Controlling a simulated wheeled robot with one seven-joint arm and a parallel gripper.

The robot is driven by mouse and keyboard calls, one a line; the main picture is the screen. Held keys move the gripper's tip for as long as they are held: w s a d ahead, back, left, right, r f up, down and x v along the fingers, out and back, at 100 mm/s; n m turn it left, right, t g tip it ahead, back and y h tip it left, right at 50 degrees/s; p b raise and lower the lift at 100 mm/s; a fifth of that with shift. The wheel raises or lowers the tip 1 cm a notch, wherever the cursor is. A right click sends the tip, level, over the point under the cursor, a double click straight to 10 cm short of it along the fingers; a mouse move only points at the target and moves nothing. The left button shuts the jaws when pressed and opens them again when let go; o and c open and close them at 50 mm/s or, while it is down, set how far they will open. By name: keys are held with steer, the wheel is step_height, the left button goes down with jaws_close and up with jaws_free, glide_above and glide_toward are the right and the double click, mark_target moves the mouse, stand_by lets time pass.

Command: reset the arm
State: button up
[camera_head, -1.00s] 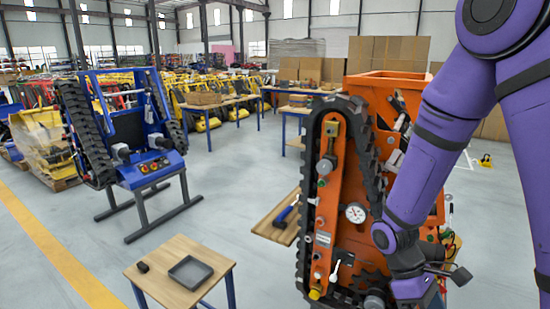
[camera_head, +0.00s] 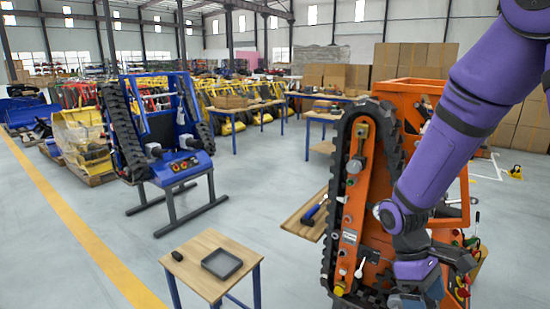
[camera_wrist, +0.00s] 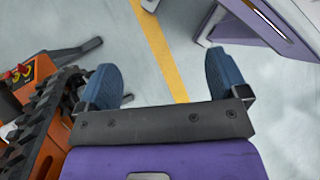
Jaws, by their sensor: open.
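My purple arm (camera_head: 450,130) comes down from the upper right, in front of the orange tracked carrier (camera_head: 368,240). In the wrist view my gripper (camera_wrist: 162,76) is open, its two blue fingers wide apart with only floor between them. In the head view the gripper end is low at the right, overlapping the carrier, and its fingers are hard to make out. The carrier's black track also shows close at the left of the wrist view (camera_wrist: 45,125); I cannot tell the exact gap to it.
A small wooden table (camera_head: 205,278) with a grey tray (camera_head: 222,264) and a small black item (camera_head: 177,256) stands front left. A blue tracked carrier (camera_head: 180,165) stands behind it. A hammer (camera_head: 313,211) lies on a board (camera_head: 300,222). Floor between is clear.

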steer(key=s+r+m+t+y, duration=0.1)
steer(key=s+r+m+t, duration=0.3)
steer(key=r, duration=0.8)
steer(key=s+r+m+t+y, duration=0.2)
steer(key=s+r+m+t, duration=0.2)
steer(key=r, duration=0.9)
steer(key=s+t, duration=0.2)
steer(key=t, duration=0.1)
steer(key=shift+d+r, duration=0.15)
steer(key=shift+r, duration=0.15)
steer(key=shift+c, duration=0.3)
